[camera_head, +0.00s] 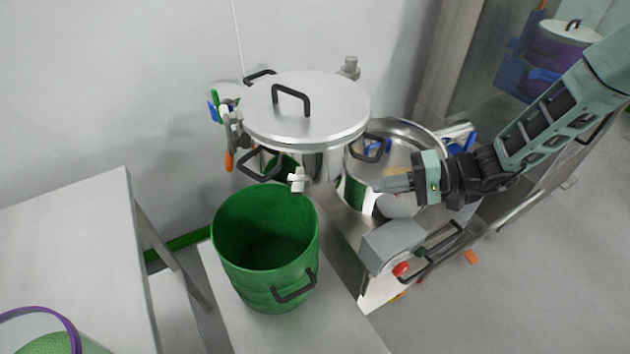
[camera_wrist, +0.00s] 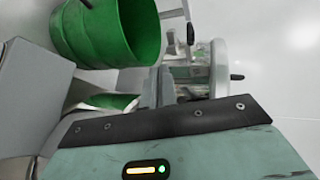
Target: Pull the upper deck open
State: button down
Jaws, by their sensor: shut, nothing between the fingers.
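A round steel vessel with a flat lid (camera_head: 310,105) and black handles stands highest in the machine at the centre; it also shows in the wrist view (camera_wrist: 218,68). I cannot tell for sure which part is the upper deck. To its right and lower sits an open steel pan (camera_head: 410,133) with a black handle. My gripper (camera_head: 376,184) is shut and empty, over the pan's near side and right of the lidded vessel's lower part. In the wrist view its fingers (camera_wrist: 160,88) point towards the machine. Contact with the pan cannot be told.
A green bucket (camera_head: 265,245) stands on a low white bench in front of the vessel. A grey box with a red button (camera_head: 401,269) and black rails is below my gripper. A white table (camera_head: 75,240) is at left. Open floor (camera_head: 540,270) lies at right.

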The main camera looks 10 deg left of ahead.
aim_at(266, 169)
jog(key=r+p+x, duration=0.1)
jog(key=p+x, duration=0.2)
jog(key=x, duration=1)
jog(key=shift+a, duration=0.55)
jog(key=shift+r, duration=0.1)
jog(key=w+a+t+b, duration=0.1)
jog(key=a+b, duration=0.2)
jog(key=a, duration=0.1)
jog(key=a+m+t+b, duration=0.1)
jog(key=a+b, duration=0.2)
jog(key=w+a+m+t+b, duration=0.1)
jog(key=a+b, duration=0.1)
jog(key=a, duration=0.2)
jog(key=shift+w+a+f+b, duration=0.3)
jog(key=shift+f+b, duration=0.05)
jog(key=shift+b, duration=0.05)
jog(key=shift+w+a+r+m+t+b, duration=0.1)
jog(key=shift+a+r+m+t+b, duration=0.1)
jog(key=shift+a+m, duration=0.1)
jog(key=shift+w+a+r+m+t+b, duration=0.1)
jog(key=shift+w+a+m+t+b, duration=0.1)
jog(key=shift+a, duration=0.15)
